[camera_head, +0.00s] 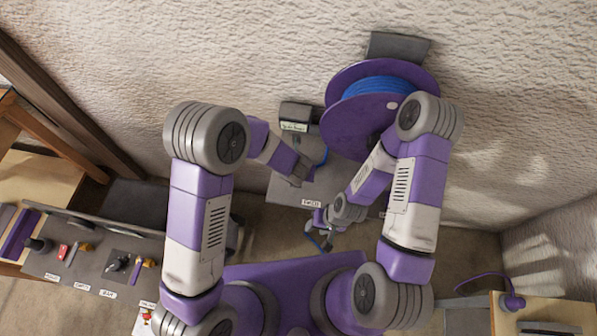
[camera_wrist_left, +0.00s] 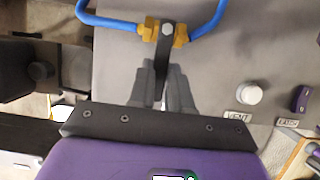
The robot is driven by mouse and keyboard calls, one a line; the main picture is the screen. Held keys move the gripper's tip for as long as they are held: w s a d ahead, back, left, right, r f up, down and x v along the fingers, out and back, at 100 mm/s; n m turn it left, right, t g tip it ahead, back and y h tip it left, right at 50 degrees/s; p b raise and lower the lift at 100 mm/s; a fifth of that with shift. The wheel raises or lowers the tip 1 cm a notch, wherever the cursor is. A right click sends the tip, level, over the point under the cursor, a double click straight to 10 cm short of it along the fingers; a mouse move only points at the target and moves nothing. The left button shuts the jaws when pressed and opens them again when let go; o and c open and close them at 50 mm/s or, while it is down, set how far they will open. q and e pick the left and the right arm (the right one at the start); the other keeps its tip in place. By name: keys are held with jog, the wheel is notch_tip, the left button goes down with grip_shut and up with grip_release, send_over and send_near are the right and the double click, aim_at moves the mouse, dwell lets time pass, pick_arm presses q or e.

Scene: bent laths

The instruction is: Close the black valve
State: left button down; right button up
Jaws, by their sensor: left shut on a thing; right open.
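The black valve handle (camera_wrist_left: 167,32) shows in the left wrist view, mounted on a brass fitting (camera_wrist_left: 148,30) in line with a blue hose (camera_wrist_left: 108,22). In the head view my left gripper (camera_head: 302,172) reaches the grey panel by the wall, and the handle cannot be made out there. My right gripper (camera_head: 318,232) is open and empty, low in the middle, apart from the valve.
A purple reel with blue hose (camera_head: 385,90) stands against the wall. A grey bench with several small fittings (camera_head: 110,285) is at left. A white knob (camera_wrist_left: 248,93) stands right of the valve.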

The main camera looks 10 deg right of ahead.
pick_arm(q)
jog(key=shift+r, duration=0.1)
jog(key=c, duration=1)
grip_release()
jog(key=shift+c, duration=0.2)
jog(key=p+v, duration=0.2)
jog(key=v, duration=0.5)
jog(key=shift+s+r, duration=0.1)
jog(key=shift+r, duration=0.15)
